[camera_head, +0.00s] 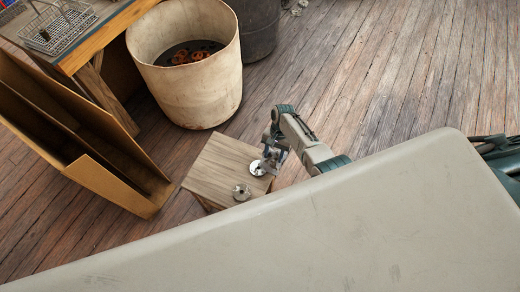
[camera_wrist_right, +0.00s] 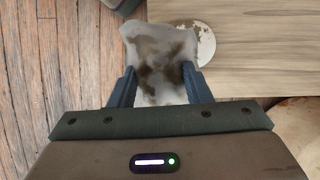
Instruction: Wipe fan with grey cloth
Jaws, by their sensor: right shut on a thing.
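A grey cloth (camera_wrist_right: 160,62) with dark brown stains hangs between the fingers of my right gripper (camera_wrist_right: 159,74), which is shut on it. In the head view my right gripper (camera_head: 268,163) is at the right edge of a small wooden stool or block. A pale round metal disc (camera_head: 257,168), perhaps the fan, lies on the wood beside the gripper. In the right wrist view the speckled disc (camera_wrist_right: 206,44) is partly hidden behind the cloth, and I cannot tell whether they touch. My left gripper is not in view.
A second metal part (camera_head: 241,192) sits nearer on the wooden top (camera_head: 215,170). A large pale bin (camera_head: 195,95) with dark and orange contents stands behind it. A wide beige surface (camera_head: 340,240) fills the front.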

